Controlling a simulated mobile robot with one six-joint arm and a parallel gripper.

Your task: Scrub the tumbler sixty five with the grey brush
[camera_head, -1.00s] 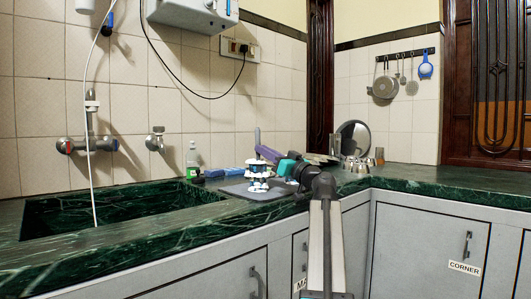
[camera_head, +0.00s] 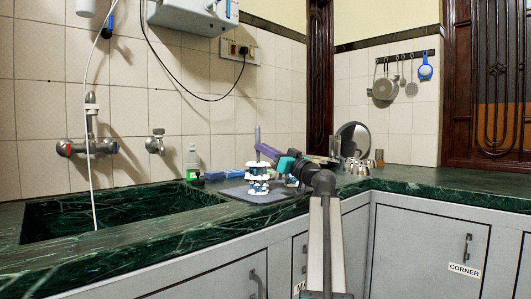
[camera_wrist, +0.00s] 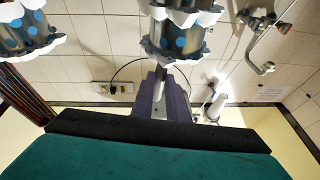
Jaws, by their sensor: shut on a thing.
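My gripper (camera_head: 265,151), with purple fingers and a teal body, is over the mat right of the sink. It is shut on the upright grey brush (camera_head: 257,137), whose handle rises above the fingers. In the wrist view the fingers (camera_wrist: 163,95) close around the handle. Directly below stands a white frilled piece with blue spots (camera_head: 257,184), seen large in the wrist view (camera_wrist: 178,38). It looks like a tumbler; whether the brush's lower end is inside it is unclear. A similar spotted piece (camera_wrist: 27,32) stands beside it. No number is readable, so I cannot tell which is sixty five.
The grey mat (camera_head: 271,197) lies on the dark green counter near its front edge. The sink (camera_head: 120,207) is to the left. Metal cups (camera_head: 368,163) and a round plate (camera_head: 352,140) stand to the right.

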